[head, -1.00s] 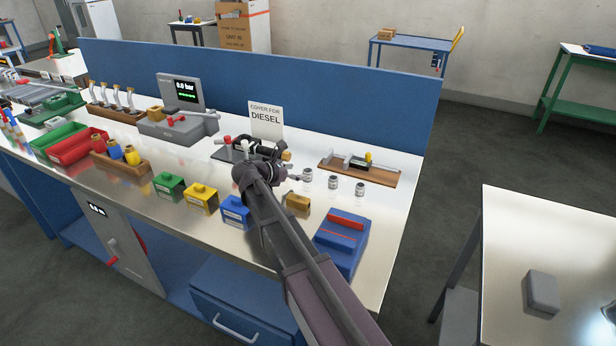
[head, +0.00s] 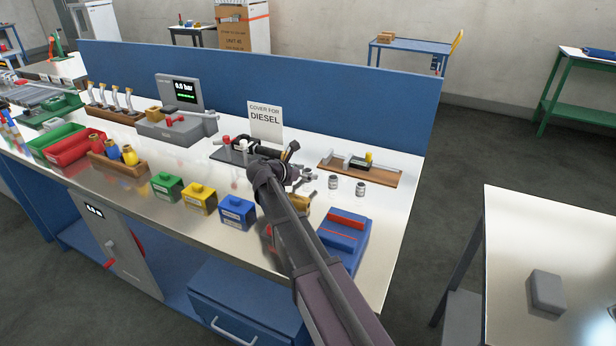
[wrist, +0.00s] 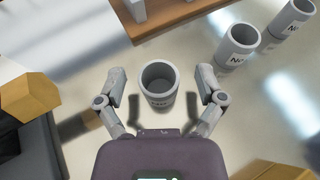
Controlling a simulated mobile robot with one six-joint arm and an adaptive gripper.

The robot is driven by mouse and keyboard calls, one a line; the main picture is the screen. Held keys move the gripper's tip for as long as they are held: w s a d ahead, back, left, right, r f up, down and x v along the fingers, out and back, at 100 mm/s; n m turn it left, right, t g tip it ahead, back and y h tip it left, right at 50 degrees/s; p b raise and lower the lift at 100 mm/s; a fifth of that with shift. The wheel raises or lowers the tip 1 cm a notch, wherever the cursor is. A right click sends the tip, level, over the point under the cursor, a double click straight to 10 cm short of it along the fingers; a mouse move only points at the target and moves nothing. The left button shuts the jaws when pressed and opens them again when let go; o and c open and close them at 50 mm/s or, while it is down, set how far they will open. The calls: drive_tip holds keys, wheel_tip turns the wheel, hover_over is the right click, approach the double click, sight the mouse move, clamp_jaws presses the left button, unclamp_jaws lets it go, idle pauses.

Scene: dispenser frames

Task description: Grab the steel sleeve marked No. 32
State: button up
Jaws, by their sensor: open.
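Three grey steel sleeves with white labels stand upright in a row on the bench. In the wrist view one sleeve (wrist: 158,88) stands between the fingertips of my gripper (wrist: 161,76), with a gap on both sides. My gripper (head: 303,176) is open and hides most of that sleeve in the head view. The middle sleeve (head: 333,182) and the right sleeve (head: 360,188) stand clear to its right. They also show in the wrist view, the middle one (wrist: 237,46) and the far one (wrist: 291,18). The label numbers cannot be read, so I cannot tell which is No. 32.
A wooden board with a gauge (head: 362,168) lies behind the sleeves. A blue box (head: 342,238) stands in front, and a brass-coloured block (head: 300,203) is partly behind my arm. A black fixture (head: 240,150) and a DIESEL sign (head: 265,120) are to the left.

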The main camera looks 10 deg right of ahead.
sight(307, 171)
clamp_jaws()
idle(0.3)
drive_tip(key=shift+r, duration=0.15)
wheel_tip(307, 171, up, 10)
drive_tip(key=p, duration=1)
idle(0.7)
